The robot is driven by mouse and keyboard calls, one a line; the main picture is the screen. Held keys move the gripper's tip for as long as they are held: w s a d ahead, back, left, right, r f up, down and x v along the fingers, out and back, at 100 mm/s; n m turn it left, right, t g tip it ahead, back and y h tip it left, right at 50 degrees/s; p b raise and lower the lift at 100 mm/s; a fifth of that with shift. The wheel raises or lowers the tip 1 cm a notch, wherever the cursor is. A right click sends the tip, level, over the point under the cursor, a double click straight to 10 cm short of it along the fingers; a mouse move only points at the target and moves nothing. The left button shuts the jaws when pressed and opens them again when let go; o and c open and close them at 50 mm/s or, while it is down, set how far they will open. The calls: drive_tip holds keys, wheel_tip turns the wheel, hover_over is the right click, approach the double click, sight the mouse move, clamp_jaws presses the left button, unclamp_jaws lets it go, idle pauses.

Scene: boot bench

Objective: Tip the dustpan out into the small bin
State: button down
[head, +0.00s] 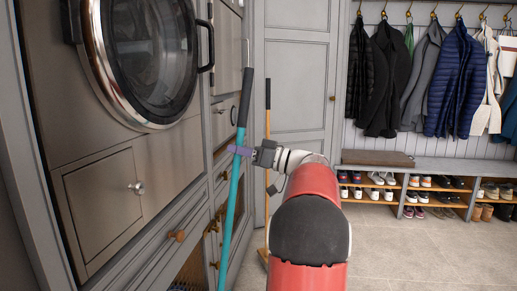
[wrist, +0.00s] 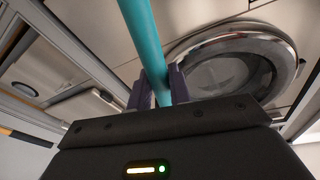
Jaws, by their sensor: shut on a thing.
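My gripper (head: 242,150) is shut on a long teal handle (head: 233,190) with a dark grip at its top. The handle stands nearly upright, leaning slightly, in front of the grey cabinets. Its lower end runs out of the head view, so I cannot see whether a dustpan is on it. In the wrist view the teal handle (wrist: 145,35) passes between the two purple fingers of my gripper (wrist: 160,88). No small bin can be made out in either view.
A round-doored washer or dryer (head: 145,60) and cabinets with knobs (head: 176,236) stand close on the left. A wooden-handled broom (head: 267,130) stands behind my gripper. Coats (head: 455,75) hang over a shoe bench (head: 450,165). The floor (head: 420,250) at right is clear.

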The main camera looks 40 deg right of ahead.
drive_tip(key=a+r+n+g+b, duration=0.1)
drive_tip(key=a+b, duration=0.4)
drive_tip(key=a, duration=1.1)
drive_tip(key=shift+w+r+n+g+b, duration=0.2)
drive_tip(key=shift+r+n+g+b, duration=0.15)
drive_tip(key=shift+n, duration=0.55)
drive_tip(key=shift+d+f, duration=0.1)
